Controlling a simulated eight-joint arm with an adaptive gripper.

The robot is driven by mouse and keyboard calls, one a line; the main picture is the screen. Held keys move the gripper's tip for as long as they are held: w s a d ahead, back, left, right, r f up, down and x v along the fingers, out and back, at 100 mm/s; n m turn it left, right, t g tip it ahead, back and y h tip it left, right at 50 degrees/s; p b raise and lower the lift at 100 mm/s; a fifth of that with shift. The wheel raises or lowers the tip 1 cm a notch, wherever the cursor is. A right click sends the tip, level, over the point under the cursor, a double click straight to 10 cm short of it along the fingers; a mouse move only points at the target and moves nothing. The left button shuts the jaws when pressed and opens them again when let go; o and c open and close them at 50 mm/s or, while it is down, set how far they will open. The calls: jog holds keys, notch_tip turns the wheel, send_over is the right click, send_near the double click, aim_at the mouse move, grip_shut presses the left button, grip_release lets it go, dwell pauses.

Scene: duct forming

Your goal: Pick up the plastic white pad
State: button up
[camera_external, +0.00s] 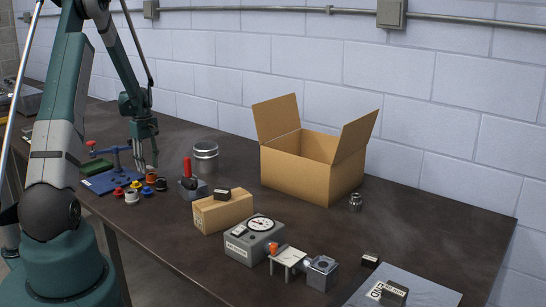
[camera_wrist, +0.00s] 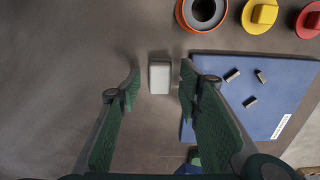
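The white pad (camera_wrist: 159,78) is a small, pale, rounded block lying flat on the dark table in the wrist view, just left of the blue plate. My gripper (camera_wrist: 160,72) is open above it, with one green finger to its left and one to its right. Gaps show between the pad and both fingers. In the external view my gripper (camera_external: 146,162) points down near the blue plate at the left, and I cannot make out the pad there.
The blue plate (camera_wrist: 255,95) with small dark pieces lies close on the right. An orange ring part (camera_wrist: 203,12) and yellow and red parts sit beyond it. A metal can (camera_external: 205,158), a tan block (camera_external: 222,212) and an open carton (camera_external: 310,165) stand farther right.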

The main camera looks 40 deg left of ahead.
aim_at(149, 167)
jog(key=c, duration=0.9)
jog(key=shift+r, duration=5.05)
